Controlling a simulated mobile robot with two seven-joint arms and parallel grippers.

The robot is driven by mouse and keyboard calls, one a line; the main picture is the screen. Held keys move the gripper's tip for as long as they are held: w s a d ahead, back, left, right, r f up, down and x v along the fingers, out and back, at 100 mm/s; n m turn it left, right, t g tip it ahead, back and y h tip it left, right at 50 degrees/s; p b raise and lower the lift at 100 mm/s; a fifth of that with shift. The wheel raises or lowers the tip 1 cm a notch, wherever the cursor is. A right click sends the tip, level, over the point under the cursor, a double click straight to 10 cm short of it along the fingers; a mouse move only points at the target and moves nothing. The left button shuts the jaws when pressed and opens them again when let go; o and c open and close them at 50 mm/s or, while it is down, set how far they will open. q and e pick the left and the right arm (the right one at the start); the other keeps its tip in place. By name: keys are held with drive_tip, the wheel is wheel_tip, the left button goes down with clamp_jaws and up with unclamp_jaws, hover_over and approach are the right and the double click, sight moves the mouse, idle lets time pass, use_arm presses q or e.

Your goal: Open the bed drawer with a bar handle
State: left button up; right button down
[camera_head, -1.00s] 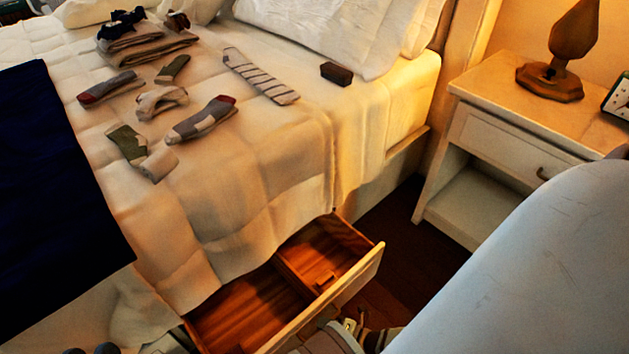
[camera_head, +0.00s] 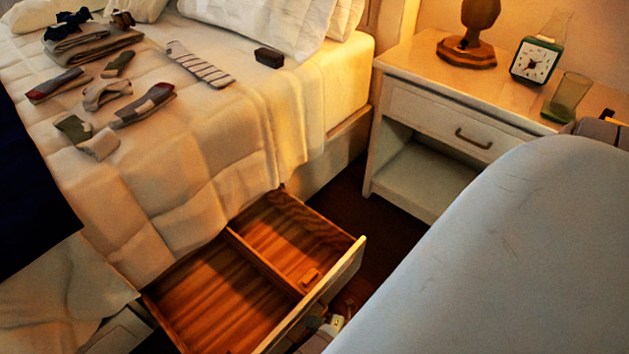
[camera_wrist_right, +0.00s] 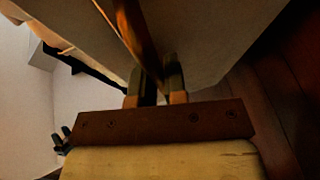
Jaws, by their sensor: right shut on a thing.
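The bed drawer (camera_head: 215,295) is pulled well out from under the bed, with its bare wooden inside and a divider showing. Its pale front panel (camera_head: 345,275) faces lower right. My right gripper (camera_head: 335,325) is at the outer side of this panel, mostly hidden by my arm. In the right wrist view, my right gripper's fingers (camera_wrist_right: 158,88) are closed around the brown bar handle (camera_wrist_right: 133,30). The handle is hidden in the head view. Small dark prongs (camera_wrist_right: 61,138) at the left of the wrist view may be my left gripper; their state is unclear.
The bed (camera_head: 190,190) carries several socks and a small dark box (camera_head: 269,57). A nightstand (camera_head: 450,80) with a lamp (camera_head: 468,35), clock (camera_head: 535,62) and glass (camera_head: 567,97) stands at right. Dark floor (camera_head: 345,205) is free between nightstand and drawer.

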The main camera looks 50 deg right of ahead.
use_arm(q)
drive_tip(key=shift+s, duration=0.15)
use_arm(e)
drive_tip(key=shift+s+d, duration=0.1)
drive_tip(key=shift+s, duration=0.05)
drive_tip(key=c, duration=1.2)
unclamp_jaws()
use_arm(q)
drive_tip(key=shift+a+r+n+t+p, duration=0.15)
drive_tip(key=shift+r+t+p, duration=0.4)
drive_tip(key=shift+r+p, duration=0.5)
drive_tip(key=shift+r+n+t+p, duration=0.15)
drive_tip(key=shift+r+t+p, duration=0.45)
drive_tip(key=shift+r, duration=0.85)
use_arm(e)
drive_tip(key=v, duration=1.3)
drive_tip(key=shift+s, duration=0.35)
drive_tip(key=shift+d+r, duration=0.1)
drive_tip(key=shift+d, duration=0.05)
use_arm(q)
drive_tip(key=shift+f, duration=0.1)
